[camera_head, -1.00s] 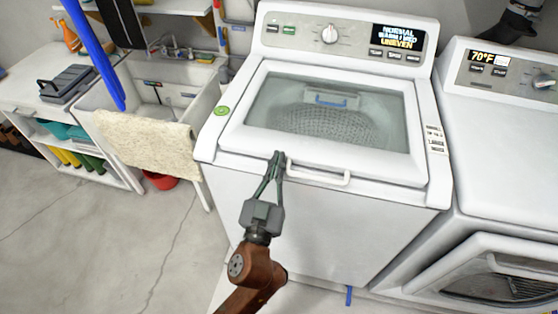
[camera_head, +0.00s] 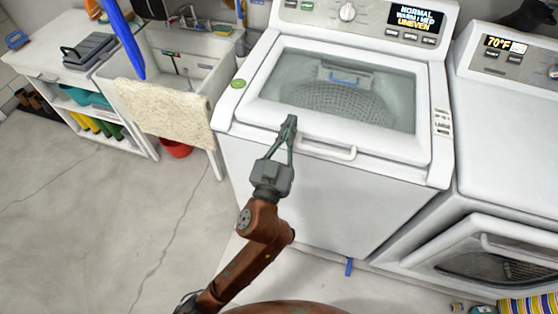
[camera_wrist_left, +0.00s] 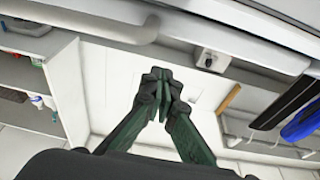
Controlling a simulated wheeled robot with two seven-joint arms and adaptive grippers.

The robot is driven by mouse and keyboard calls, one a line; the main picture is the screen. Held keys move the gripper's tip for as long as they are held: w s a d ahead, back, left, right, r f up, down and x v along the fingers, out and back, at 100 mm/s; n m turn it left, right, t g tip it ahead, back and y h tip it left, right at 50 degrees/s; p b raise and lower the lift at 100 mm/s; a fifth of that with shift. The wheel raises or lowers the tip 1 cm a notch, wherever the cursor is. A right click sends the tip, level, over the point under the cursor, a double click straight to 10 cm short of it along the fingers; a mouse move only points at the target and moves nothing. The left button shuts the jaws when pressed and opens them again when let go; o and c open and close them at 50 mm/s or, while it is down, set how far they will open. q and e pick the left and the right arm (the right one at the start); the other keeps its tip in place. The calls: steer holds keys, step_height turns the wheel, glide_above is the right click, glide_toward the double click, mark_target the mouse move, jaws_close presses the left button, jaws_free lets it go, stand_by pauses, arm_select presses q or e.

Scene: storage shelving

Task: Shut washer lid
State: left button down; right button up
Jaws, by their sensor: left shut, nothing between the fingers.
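The white washer (camera_head: 300,190) stands in the middle of the head view. Its lid (camera_head: 270,113) has a white frame and a clear window, with the drum visible through it. The lid lies low over the top; I cannot tell whether it is fully seated. Its white handle (camera_head: 328,150) is on the front edge. My left gripper (camera_head: 290,120) is shut and empty, with its tips at the lid's front edge just left of the handle. Contact is unclear. The shut fingers (camera_wrist_left: 160,80) also show in the left wrist view. My right gripper is not in view.
A second white machine (camera_head: 505,110) with an open door (camera_head: 465,235) stands close at the right. A sink (camera_head: 185,80) with a beige towel (camera_head: 165,110) over its front is at the left, beside a shelf unit (camera_head: 60,80). The floor at the lower left is clear.

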arm_select(q)
steer(key=p+v, duration=0.1)
steer(key=v, duration=0.9)
steer(key=shift+f, duration=0.3)
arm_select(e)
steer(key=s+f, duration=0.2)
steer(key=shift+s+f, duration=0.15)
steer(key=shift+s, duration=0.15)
